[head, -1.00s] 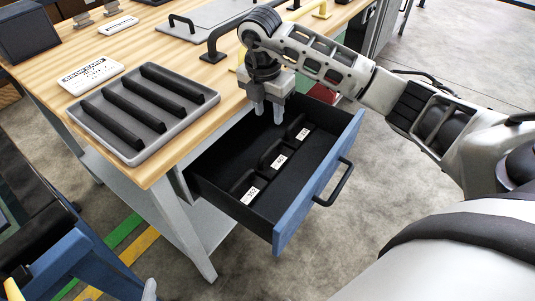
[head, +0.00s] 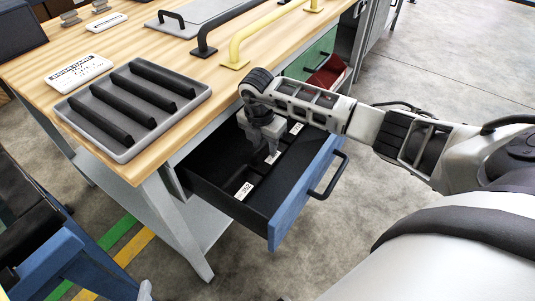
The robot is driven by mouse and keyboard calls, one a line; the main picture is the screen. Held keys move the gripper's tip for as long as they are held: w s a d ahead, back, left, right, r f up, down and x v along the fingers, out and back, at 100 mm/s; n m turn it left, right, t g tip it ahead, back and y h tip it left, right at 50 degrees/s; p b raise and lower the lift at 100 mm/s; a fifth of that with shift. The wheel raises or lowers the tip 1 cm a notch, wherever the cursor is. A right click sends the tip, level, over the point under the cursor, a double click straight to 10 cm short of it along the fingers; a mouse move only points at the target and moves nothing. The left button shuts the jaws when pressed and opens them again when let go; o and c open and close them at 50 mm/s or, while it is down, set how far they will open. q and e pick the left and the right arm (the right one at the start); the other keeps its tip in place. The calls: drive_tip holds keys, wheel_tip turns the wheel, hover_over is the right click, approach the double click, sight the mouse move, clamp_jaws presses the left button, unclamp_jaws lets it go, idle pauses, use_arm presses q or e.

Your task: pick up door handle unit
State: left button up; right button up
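The open blue-fronted drawer (head: 290,212) has a black inside with low black dividers or handle-like parts and several white number labels. I cannot tell clearly which dark shape is the door handle unit; the dark part by the middle label (head: 272,157) lies right under my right gripper (head: 263,149). That gripper points down inside the drawer, its two fingers apart around or just above this part. The gripper and wrist hide part of the drawer's back. The front label (head: 244,191) shows clear of the gripper. My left gripper is not in view.
The wooden bench (head: 140,45) carries a grey slotted tray (head: 62,107), a white card (head: 78,73), a black handle (head: 207,42) and a yellow handle (head: 238,50). A red bin (head: 328,75) sits beyond the drawer. A blue frame (head: 62,262) stands at lower left.

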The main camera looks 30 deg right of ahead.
clamp_jaws()
